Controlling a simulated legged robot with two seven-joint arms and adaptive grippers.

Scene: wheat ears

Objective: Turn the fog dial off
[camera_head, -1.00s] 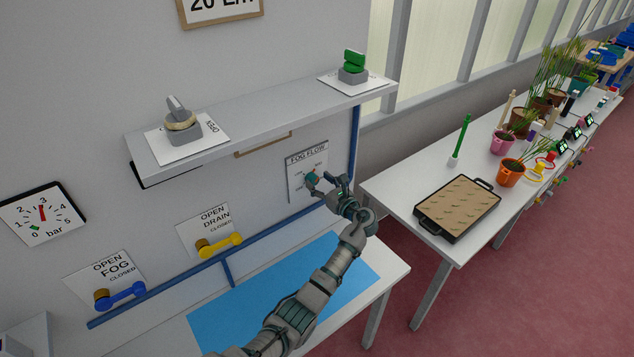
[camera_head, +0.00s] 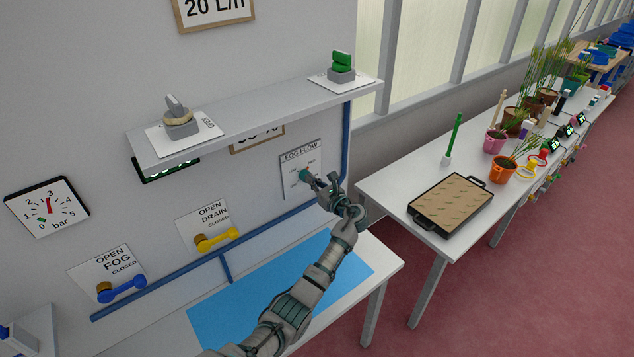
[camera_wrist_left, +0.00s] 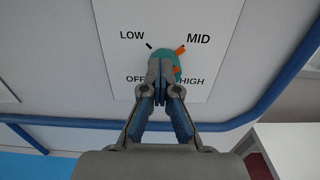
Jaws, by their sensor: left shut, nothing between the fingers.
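The fog dial (camera_head: 303,175) is a small teal knob on the white FOG FLOW plate (camera_head: 299,158) on the wall. In the left wrist view the dial (camera_wrist_left: 167,54) sits among the words LOW, MID, OFF and HIGH. One orange mark points toward MID and another orange piece shows on the HIGH side; I cannot tell which is the pointer. My left gripper (camera_head: 316,182) is in front of the dial. In the left wrist view its fingertips (camera_wrist_left: 160,72) are together, empty, and overlap the dial's lower left; contact is unclear. My right gripper is out of view.
A shelf (camera_head: 250,117) with two knobs juts out above left. A blue pipe (camera_head: 265,232) runs below the plate. Yellow (camera_head: 216,241) and blue (camera_head: 122,290) lever handles are at left. A table (camera_head: 393,195) with a tray (camera_head: 450,204) and pots stands right.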

